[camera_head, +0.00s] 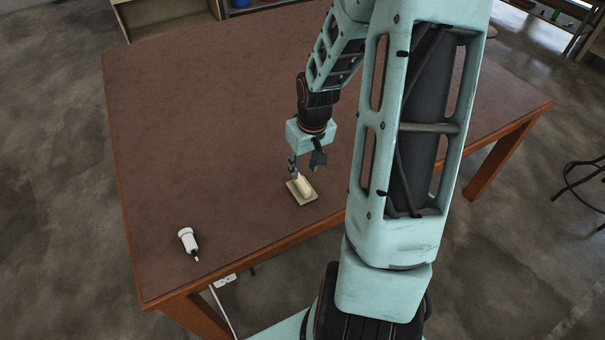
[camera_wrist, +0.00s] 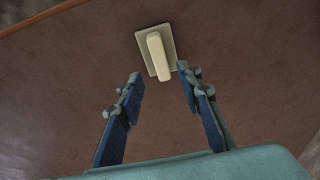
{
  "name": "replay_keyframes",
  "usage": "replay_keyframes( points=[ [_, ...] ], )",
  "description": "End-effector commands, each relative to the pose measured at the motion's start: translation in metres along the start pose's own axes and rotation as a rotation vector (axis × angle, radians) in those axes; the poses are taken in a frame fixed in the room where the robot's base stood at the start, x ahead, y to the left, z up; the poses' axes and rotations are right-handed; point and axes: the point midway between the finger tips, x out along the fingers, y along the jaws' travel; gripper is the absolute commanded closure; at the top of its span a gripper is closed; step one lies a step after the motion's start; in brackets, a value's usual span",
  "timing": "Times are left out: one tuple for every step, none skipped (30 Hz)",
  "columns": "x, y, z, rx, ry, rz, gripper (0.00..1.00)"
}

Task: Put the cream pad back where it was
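The cream pad (camera_head: 294,194) lies on the brown table near its front edge. It looks like a flat, pale, squarish plate with a rounded cream bar along its top, and I cannot tell whether they are one piece. It also shows in the wrist view (camera_wrist: 168,41), at the top centre. My gripper (camera_head: 306,165) is above and just behind the pad in the head view, pointing down.
A white bottle-like thing with a dark narrow tip (camera_head: 187,240) lies on the table (camera_head: 190,110) at the front left. The table's left and middle are otherwise clear. A shelf unit (camera_head: 165,20) stands beyond the back edge, and a dark stool (camera_head: 580,185) stands right.

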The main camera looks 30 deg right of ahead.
Motion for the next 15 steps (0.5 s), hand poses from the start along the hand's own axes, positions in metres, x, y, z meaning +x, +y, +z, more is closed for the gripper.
replay_keyframes(
  points=[
    [-0.012, 0.001, -0.001, 0.002, 0.003, 0.002, 0.67],
    [-0.017, 0.001, 0.0, 0.002, 0.002, 0.002, 0.67],
    [-0.022, 0.001, 0.0, 0.001, 0.002, 0.002, 0.67],
    [-0.026, 0.001, 0.0, 0.001, 0.002, 0.002, 0.67],
    [-0.03, 0.001, 0.0, 0.002, 0.002, 0.002, 0.67],
    [-0.034, 0.001, 0.0, 0.002, 0.001, 0.002, 0.67],
    [-0.036, 0.001, 0.0, 0.001, 0.0, 0.001, 0.67],
    [-0.037, 0.001, 0.0, 0.001, 0.0, 0.001, 0.67],
    [-0.04, 0.0, 0.0, 0.0, 0.0, 0.0, 0.67],
    [-0.041, 0.0, 0.0, 0.0, 0.0, 0.0, 0.67],
    [-0.042, 0.0, 0.0, 0.0, 0.0, 0.0, 0.67],
    [-0.042, 0.0, 0.001, 0.0, -0.001, -0.001, 0.67],
    [-0.042, 0.0, 0.001, 0.0, -0.001, -0.001, 0.67],
    [-0.042, 0.0, 0.001, 0.0, -0.001, -0.001, 0.67],
    [-0.042, 0.0, 0.001, 0.0, -0.001, -0.001, 0.67]
  ],
)
